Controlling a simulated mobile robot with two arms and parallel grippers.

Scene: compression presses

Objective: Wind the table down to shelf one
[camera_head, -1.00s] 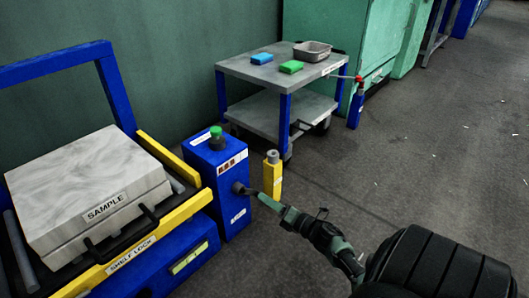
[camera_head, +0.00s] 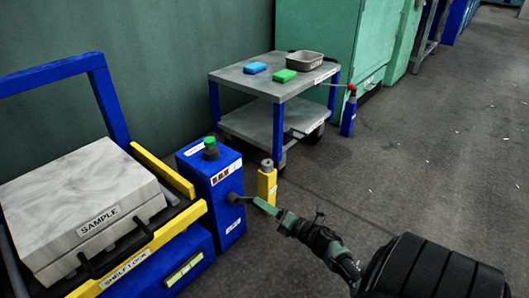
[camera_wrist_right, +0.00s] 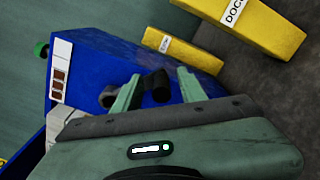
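The blue winding post (camera_head: 226,208) stands at the right end of the yellow-edged table (camera_head: 150,252), with a green button on top. A row of small windows on it (camera_wrist_right: 60,80) shows white and brown squares, too small to read. The crank (camera_head: 238,198) sticks out of the post's side. Its black handle (camera_wrist_right: 158,86) shows between my right fingers in the wrist view. My right gripper (camera_head: 283,217) is at the crank's outer end, its fingers apart with gaps on both sides of the handle (camera_wrist_right: 157,92). My left gripper is not in view.
A marble-patterned SAMPLE case (camera_head: 80,200) rests on the table above the SHELF LOCK label. A yellow post (camera_head: 267,187) stands just behind the crank. A grey cart (camera_head: 240,80) carries blue and green blocks and a tray. Floor to the right is clear.

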